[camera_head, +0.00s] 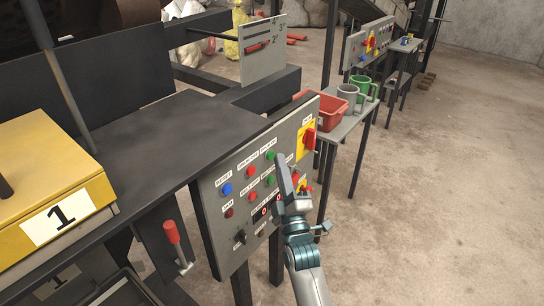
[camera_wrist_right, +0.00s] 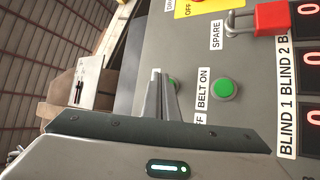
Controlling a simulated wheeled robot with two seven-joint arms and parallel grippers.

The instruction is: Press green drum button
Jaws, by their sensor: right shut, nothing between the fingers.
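A grey control panel (camera_head: 225,210) faces right in the head view. Its upper row has a green button (camera_head: 271,155), whose label is too small to read surely. A lower green button (camera_head: 270,180) sits under it. In the wrist view, one green button (camera_wrist_right: 224,89) is labelled BELT ON. The other green button (camera_wrist_right: 173,82) is mostly hidden behind the fingers of my right gripper (camera_wrist_right: 160,82). My right gripper (camera_head: 283,163) is shut and empty, its tips close to the panel beside the upper green button. I cannot tell whether they touch. My left gripper is out of view.
The panel also has red buttons (camera_head: 252,171), a blue button (camera_head: 226,189) and a red-yellow switch (camera_head: 308,139). A red padlock (camera_wrist_right: 273,17) shows in the wrist view. A shelf behind holds a red bin (camera_head: 327,110) and mugs (camera_head: 348,95). Floor at the right is clear.

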